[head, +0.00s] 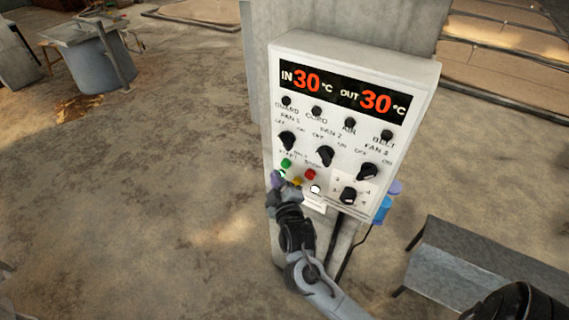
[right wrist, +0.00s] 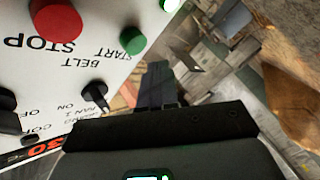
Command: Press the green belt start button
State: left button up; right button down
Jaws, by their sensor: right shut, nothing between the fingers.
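The green start button (head: 286,163) is on the lower left of the white control panel (head: 350,62), left of and slightly above the red stop button (head: 310,174). In the right wrist view the green button (right wrist: 132,44) sits beside its START label, with the red button (right wrist: 55,18) by STOP. My right gripper (head: 276,181) is shut and empty, at the panel's lower left edge, just below and left of the green button. In the wrist view its dark fingers (right wrist: 158,82) show beside the green button, apart from it in the picture. I cannot tell the depth gap. My left gripper is out of view.
The panel also carries a yellow button (head: 296,182), a white button (head: 315,189) and several black knobs close by. A concrete pillar (head: 258,60) stands behind it. A grey metal bench (head: 470,265) is at the lower right. Open floor lies to the left.

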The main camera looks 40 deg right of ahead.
jog(key=shift+s+a+p, duration=0.25)
jog(key=shift+a+p, duration=0.2)
jog(key=shift+a, duration=0.5)
jog(key=shift+s+a+p, duration=0.25)
jog(key=shift+a+p, duration=0.2)
jog(key=shift+a, duration=0.45)
jog(key=s+f+n+g+y, duration=0.1)
jog(key=s+f+n+y, duration=0.1)
jog(key=s+f, duration=0.5)
jog(key=s+a+f+m+g+y, duration=0.1)
jog(key=s+a+f+g+y, duration=0.1)
jog(key=s+a+g, duration=0.3)
jog(key=s+a+f+m+g+y, duration=0.2)
jog(key=s+a+f+g+y, duration=0.1)
jog(key=s, duration=0.9)
jog(key=shift+a+g+y, duration=0.9)
jog(key=shift+g, duration=0.2)
jog(key=shift+s, duration=0.1)
